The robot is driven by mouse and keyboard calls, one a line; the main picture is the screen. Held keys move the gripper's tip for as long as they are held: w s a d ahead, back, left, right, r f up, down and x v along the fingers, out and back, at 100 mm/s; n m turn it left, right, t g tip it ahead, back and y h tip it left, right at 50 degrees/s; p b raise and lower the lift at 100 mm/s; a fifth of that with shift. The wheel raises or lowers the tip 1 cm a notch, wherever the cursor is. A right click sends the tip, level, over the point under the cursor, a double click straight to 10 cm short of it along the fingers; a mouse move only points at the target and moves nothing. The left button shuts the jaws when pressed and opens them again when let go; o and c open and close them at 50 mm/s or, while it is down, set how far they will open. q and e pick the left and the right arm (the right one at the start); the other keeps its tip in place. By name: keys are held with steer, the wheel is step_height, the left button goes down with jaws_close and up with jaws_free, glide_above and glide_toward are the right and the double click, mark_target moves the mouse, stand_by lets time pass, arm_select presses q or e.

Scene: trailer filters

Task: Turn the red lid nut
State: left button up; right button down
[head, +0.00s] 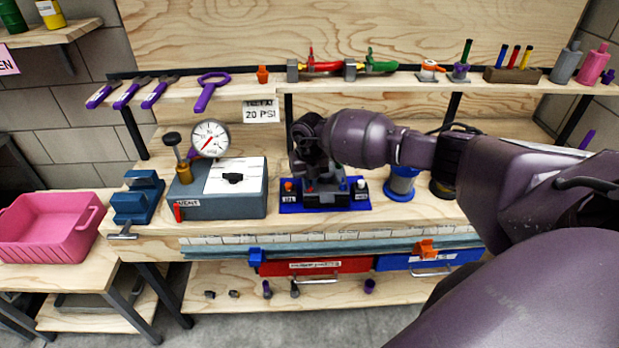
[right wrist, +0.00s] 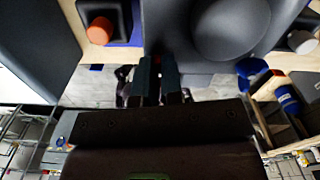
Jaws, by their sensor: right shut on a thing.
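My right gripper (head: 322,182) reaches down from the right onto the dark unit on the blue mat (head: 360,206). In the right wrist view its two dark fingers (right wrist: 159,80) are close together at the edge of a grey housing (right wrist: 196,50) with a round raised top. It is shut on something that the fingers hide. No red lid nut shows clearly. An orange-red cap (head: 289,186) stands left of the gripper, apart from it, and also shows in the right wrist view (right wrist: 101,29). My left gripper is not in view.
A grey box (head: 245,205) with a pressure gauge (head: 209,138) stands left of the mat. A white-capped post (head: 361,186) and a blue-grey cylinder (head: 401,184) are close on the right. A shelf with tools (head: 390,80) runs above. A pink bin (head: 45,240) is far left.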

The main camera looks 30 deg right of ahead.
steer(key=shift+r+m+p, duration=0.1)
steer(key=shift+m+p, duration=0.4)
steer(key=shift+m, duration=0.6)
steer(key=c, duration=1.3)
jaws_free()
steer(key=shift+o, duration=0.2)
step_height(320, 180, up, 9)
steer(key=shift+r, duration=0.85)
